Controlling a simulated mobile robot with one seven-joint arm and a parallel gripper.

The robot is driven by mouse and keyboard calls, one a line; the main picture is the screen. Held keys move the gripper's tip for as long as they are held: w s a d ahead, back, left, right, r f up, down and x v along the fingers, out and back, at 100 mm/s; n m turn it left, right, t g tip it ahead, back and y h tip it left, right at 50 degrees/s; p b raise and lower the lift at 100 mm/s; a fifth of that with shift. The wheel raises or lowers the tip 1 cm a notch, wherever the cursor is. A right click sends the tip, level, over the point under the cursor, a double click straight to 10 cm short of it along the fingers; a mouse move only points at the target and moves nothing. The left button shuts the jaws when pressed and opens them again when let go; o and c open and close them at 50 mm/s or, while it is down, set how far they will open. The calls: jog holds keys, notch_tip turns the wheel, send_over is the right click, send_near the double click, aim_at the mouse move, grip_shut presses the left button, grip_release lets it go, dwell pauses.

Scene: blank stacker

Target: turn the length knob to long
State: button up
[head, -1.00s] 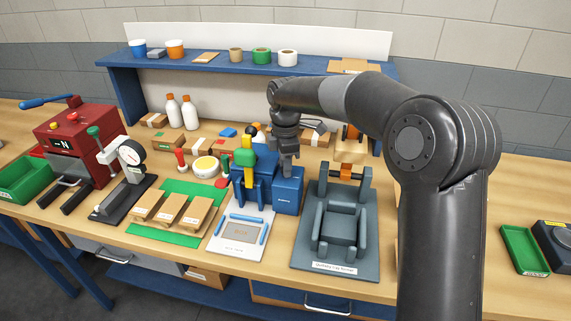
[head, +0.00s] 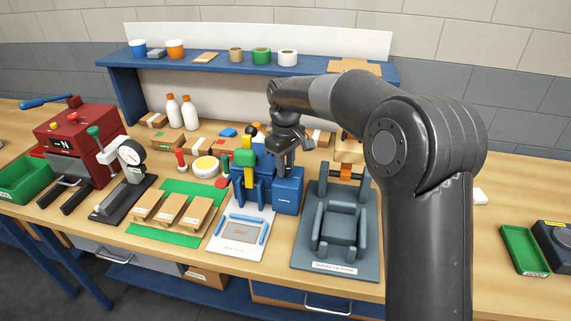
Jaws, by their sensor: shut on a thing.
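The blue stacker machine (head: 253,183) stands at the middle of the bench, with a green block and a yellow upright at its front. A blue box (head: 288,199) with a small white label forms its right side. My gripper (head: 284,171) points down at the top of this box, its fingers close together on something small there. The length knob cannot be made out; the fingers cover that spot, so its setting cannot be read.
A grey fixture (head: 372,251) stands close on the right. A green mat (head: 176,238) with several wooden pieces lies to the left. A red machine (head: 80,140) and a dial gauge stand (head: 122,180) are farther left. A blue shelf (head: 215,68) runs behind.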

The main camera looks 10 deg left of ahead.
aim_at(286, 169)
jog(key=shift+r+m, duration=0.1)
jog(key=shift+m, duration=1.3)
jog(key=o, duration=0.7)
notch_tip(286, 169, up, 11)
jog(key=shift+f, duration=0.15)
